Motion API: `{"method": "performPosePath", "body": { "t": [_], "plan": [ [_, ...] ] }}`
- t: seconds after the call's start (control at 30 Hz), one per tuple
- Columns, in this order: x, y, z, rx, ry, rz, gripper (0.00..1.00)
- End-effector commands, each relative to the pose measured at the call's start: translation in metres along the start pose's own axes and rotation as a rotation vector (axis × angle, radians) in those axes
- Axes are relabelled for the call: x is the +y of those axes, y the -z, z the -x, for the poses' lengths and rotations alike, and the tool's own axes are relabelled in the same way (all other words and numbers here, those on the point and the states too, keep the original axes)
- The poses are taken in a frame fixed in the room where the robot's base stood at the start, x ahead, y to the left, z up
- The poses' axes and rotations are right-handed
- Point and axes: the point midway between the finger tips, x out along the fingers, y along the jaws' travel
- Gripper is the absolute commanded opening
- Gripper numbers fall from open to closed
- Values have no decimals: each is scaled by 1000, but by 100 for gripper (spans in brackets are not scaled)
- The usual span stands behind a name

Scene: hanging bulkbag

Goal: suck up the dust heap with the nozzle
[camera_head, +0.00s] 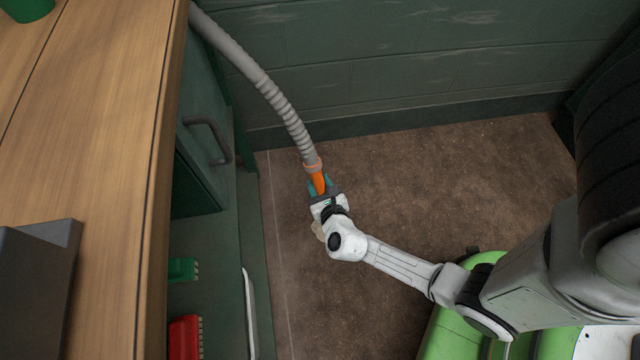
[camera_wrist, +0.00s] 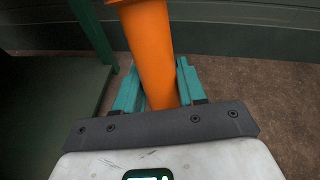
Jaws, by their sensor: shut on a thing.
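The orange nozzle (camera_head: 317,181) is at the end of a grey ribbed hose (camera_head: 278,105) that comes down from the upper left in the head view. My gripper (camera_head: 320,187) is shut on the nozzle, with a teal finger on each side of it. In the wrist view the nozzle (camera_wrist: 151,50) stands between the teal fingers of my gripper (camera_wrist: 158,88) and leans a little. The nozzle's far end is hidden by my gripper. I cannot make out a dust heap in either view; the brown floor (camera_head: 420,190) shows only small pale specks.
A wooden worktop (camera_head: 90,130) with a dark grey box (camera_head: 35,285) runs along the left. Below it are a green cabinet door with a handle (camera_head: 208,140), a green brush (camera_head: 183,269) and a red brush (camera_head: 186,335). A green wall (camera_head: 420,55) closes the back. Floor right of my gripper is clear.

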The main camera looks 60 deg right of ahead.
Motion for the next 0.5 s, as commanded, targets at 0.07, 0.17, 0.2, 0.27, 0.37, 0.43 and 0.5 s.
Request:
{"method": "performPosePath", "body": {
  "t": [0.07,0.17,0.2,0.27,0.37,0.43,0.5],
  "plan": [
    [2,12,-5,0,0,0,6],
    [3,23,-8,0,1,-1,6],
    [3,27,-10,0,1,-1,6],
    [4,33,-12,0,1,0,6],
    [6,43,-15,-1,1,0,6],
    [7,50,-18,-1,1,0,6],
    [8,57,-20,-1,1,-1,6]
  ]
}}
